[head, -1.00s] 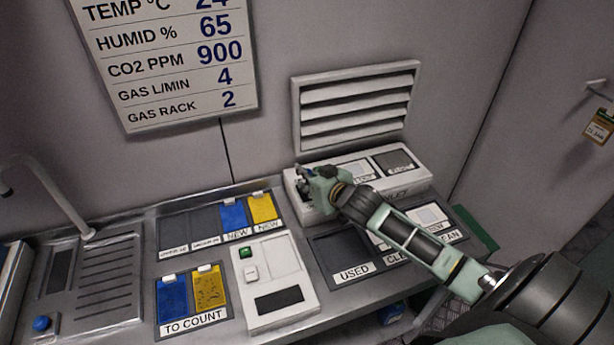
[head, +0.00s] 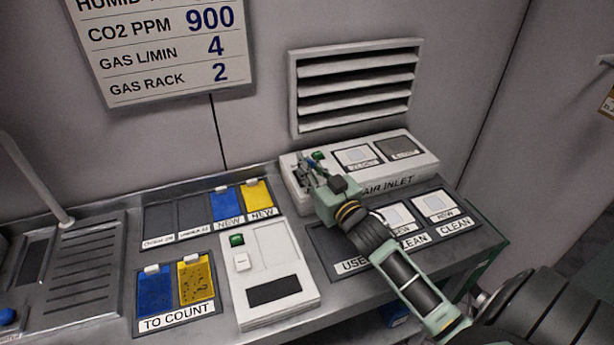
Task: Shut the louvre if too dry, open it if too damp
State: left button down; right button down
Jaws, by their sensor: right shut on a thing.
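The louvre (head: 355,68) is a white slatted vent on the back wall, with dark gaps between its slats. The white air inlet box (head: 410,167) stands on the bench below it. My right gripper (head: 304,176) is at the left end of this box, shut on its small control; the fingers mostly hide the control. A small green part (head: 318,156) shows just beside the fingers. The wall readout board (head: 165,50) shows CO2 900, gas 4 and rack 2; its humidity row is cut off at the top. My left gripper is out of view.
A white device (head: 273,275) with a green button stands mid-bench. Left of it are the TO COUNT tray (head: 180,323) with blue and yellow cards, and a card rack (head: 178,225). My right forearm crosses the USED and CLEAN tray (head: 322,240).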

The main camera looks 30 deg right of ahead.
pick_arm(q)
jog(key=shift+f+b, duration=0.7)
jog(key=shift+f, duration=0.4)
pick_arm(e)
jog(key=shift+s+a+t, duration=0.1)
jog(key=shift+s+t, duration=0.05)
jog(key=shift+t, duration=0.35)
jog(key=c, duration=1.8)
grip_release()
jog(key=shift+s, duration=0.15)
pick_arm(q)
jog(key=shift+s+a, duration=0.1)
pick_arm(e)
notch_tip(320, 180, up, 10)
jog(key=shift+f, duration=0.1)
